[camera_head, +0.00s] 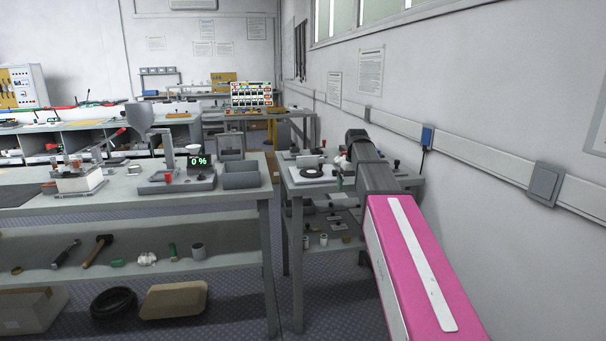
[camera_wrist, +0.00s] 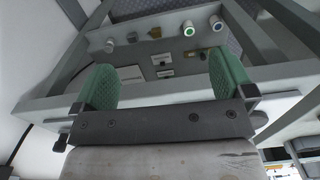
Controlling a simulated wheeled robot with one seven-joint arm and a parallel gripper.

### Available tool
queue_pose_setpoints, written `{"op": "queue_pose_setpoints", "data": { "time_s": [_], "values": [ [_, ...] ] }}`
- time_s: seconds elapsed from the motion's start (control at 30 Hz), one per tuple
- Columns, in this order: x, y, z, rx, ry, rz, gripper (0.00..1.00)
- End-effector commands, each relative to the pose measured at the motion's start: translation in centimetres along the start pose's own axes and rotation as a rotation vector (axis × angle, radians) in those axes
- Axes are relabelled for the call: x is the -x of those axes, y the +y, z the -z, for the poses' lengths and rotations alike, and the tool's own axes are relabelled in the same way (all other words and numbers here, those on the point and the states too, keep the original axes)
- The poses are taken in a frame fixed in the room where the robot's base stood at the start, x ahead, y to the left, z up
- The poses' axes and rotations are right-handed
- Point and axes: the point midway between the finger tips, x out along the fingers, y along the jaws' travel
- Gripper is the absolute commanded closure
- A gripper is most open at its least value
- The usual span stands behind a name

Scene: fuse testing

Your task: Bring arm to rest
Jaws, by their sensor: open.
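My gripper (camera_wrist: 168,90) shows in the wrist view with two green-padded fingers spread wide apart. It is open, and nothing sits between the fingers. Behind them in that view is a grey shelf (camera_wrist: 60,112) with small parts lying on it. In the head view my arm, pink and dark grey, stretches forward on the right side, beside the wall. Its far end is over or near a small grey side table; the fingers cannot be made out there.
The grey side table (camera_head: 294,187) holds small parts on top and on a lower shelf. Left of it, a long workbench (camera_head: 225,196) carries a "0 %" display (camera_head: 200,161) and a grey bin (camera_head: 241,175). The wall with a trunking rail (camera_head: 480,157) runs close along the right.

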Motion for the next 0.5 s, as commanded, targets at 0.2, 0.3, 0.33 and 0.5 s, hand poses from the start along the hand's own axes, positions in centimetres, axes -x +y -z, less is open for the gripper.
{"op": "queue_pose_setpoints", "data": {
  "time_s": [0.2, 0.3, 0.33, 0.5],
  "values": [
    [-7.9, -0.7, -4.2, -0.029, -0.005, 0.0, 0.0],
    [-11.8, -1.0, -6.4, -0.046, -0.005, 0.0, 0.0],
    [-12.9, -1.1, -7.1, -0.051, -0.004, 0.0, 0.0],
    [-18.7, -1.8, -11.4, -0.08, -0.004, -0.001, 0.0]
  ]
}}
